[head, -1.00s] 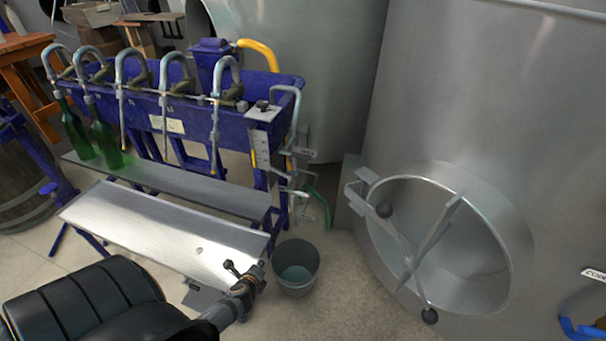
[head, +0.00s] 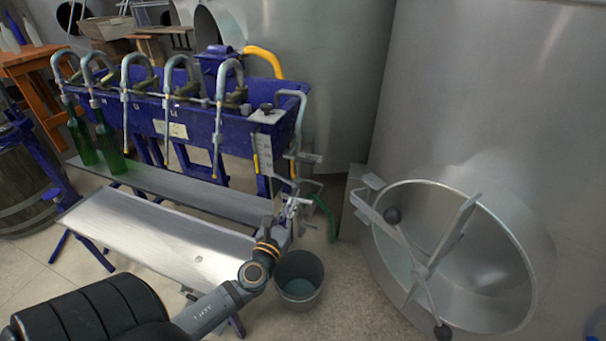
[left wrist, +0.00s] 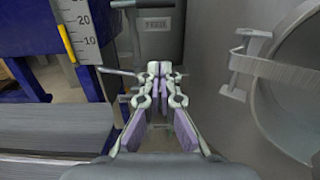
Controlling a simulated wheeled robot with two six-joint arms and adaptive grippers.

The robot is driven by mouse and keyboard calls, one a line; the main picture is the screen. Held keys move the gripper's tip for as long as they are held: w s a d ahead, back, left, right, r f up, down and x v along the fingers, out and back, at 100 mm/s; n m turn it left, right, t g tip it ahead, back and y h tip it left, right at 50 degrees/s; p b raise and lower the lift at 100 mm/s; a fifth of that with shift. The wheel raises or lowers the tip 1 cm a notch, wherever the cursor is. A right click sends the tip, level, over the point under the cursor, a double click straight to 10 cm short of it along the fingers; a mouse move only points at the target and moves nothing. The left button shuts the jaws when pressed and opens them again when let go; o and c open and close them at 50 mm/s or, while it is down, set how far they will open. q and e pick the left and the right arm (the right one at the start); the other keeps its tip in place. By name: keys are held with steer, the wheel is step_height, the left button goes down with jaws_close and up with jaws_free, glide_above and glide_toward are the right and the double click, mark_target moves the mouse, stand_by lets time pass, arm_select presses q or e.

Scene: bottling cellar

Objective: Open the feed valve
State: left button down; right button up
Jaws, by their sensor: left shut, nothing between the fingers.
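A grey plate marked FEED (left wrist: 157,24) shows at the top middle of the left wrist view, with a thin grey bar across its upper edge. A thin grey lever (left wrist: 116,71) sticks out to the left just behind my fingertips; I cannot tell whether it belongs to the feed valve. In the head view, grey pipework (head: 303,157) runs down the right end of the blue filler. My left gripper (head: 291,205) is at the lower part of this pipework, and it also shows in the left wrist view (left wrist: 158,70), shut and empty. Whether it touches the lever is unclear.
The blue filler trough (head: 190,125) has several spouts, with two green bottles (head: 110,145) at its left. A grey bucket (head: 299,278) stands on the floor below my gripper. A steel tank with an open round hatch (head: 455,255) is on the right. A ruler (left wrist: 78,35) hangs at upper left.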

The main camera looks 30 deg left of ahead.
arm_select(q)
steer(key=w+a+r+p, duration=0.2)
steer(key=w+r+p, duration=0.2)
steer(key=w, duration=0.6)
steer(key=shift+a+r, duration=0.2)
